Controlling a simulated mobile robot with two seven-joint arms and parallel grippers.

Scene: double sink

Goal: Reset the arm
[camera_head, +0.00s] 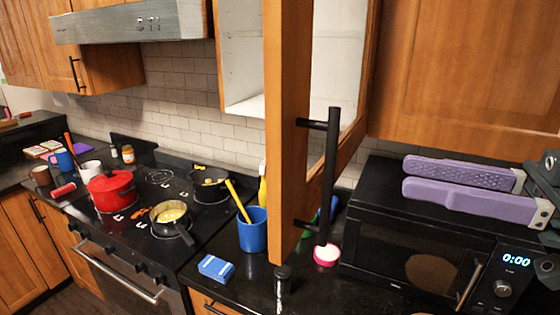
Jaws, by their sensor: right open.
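My right gripper (406,176) comes in from the right edge, in front of the wall cabinet on the right and over the black microwave (385,225) in the picture. Its two long purple fingers are apart and nothing shows between them. The fingers point left, toward an open wooden cabinet door (288,120) with a black bar handle (331,170). A gap shows between the fingertips and the handle. My left gripper is not in view.
The open door stands out over the counter, with the open white cabinet (243,55) behind it. A blue cup (253,232), a blue box (216,268) and a pink-and-white round item (326,255) stand below. A red pot (111,190) and a pan (170,214) are on the stove.

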